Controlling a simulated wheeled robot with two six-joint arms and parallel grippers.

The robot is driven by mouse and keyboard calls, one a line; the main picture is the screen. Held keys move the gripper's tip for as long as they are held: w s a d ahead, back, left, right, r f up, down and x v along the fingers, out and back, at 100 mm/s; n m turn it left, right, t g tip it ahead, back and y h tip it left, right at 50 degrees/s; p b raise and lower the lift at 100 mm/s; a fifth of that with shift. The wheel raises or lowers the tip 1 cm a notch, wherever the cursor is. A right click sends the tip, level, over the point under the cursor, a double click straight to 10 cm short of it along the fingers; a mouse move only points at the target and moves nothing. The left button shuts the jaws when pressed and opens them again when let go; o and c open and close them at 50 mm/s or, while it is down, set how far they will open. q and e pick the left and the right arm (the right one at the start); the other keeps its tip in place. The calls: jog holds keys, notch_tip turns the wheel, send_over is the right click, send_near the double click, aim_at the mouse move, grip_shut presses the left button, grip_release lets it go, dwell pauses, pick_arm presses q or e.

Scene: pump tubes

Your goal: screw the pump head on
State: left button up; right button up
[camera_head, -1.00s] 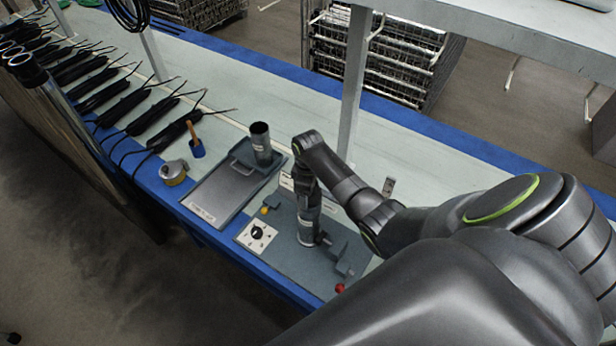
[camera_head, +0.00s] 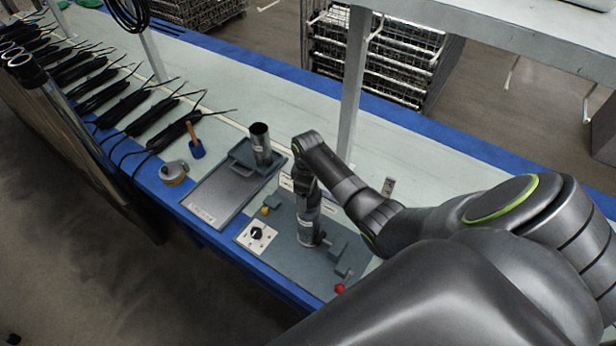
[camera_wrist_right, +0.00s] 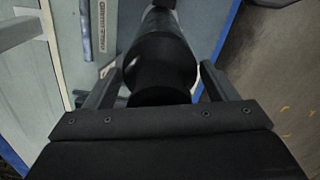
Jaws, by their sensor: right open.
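A grey metal pump tube (camera_head: 308,231) stands upright on the grey fixture plate (camera_head: 275,262) in the head view. My right gripper (camera_wrist_right: 163,78) is over its upper end, pointing down. In the right wrist view a dark cylindrical part (camera_wrist_right: 160,65) lies between the two fingers. The fingers are apart on either side of it, with a visible gap at the right. I cannot tell where the pump head ends and the tube begins. My left gripper is in neither view.
A second tube (camera_head: 261,146) stands at the back of a grey tray (camera_head: 213,196). A control box with a black knob (camera_head: 257,234), a red ball (camera_head: 339,288) and grey clamp blocks (camera_head: 338,250) are close to the tube. A shelf post (camera_head: 353,85) rises behind my arm.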

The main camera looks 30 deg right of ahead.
jog(key=n, duration=0.9)
jog(key=shift+s+a, duration=0.1)
jog(key=shift+s, duration=0.05)
jog(key=n, duration=0.4)
jog(key=shift+n, duration=0.4)
jog(key=shift+s+n, duration=0.1)
jog(key=shift+n, duration=1.9)
jog(key=c, duration=0.8)
jog(key=shift+m, duration=1.8)
jog(key=shift+c, duration=0.2)
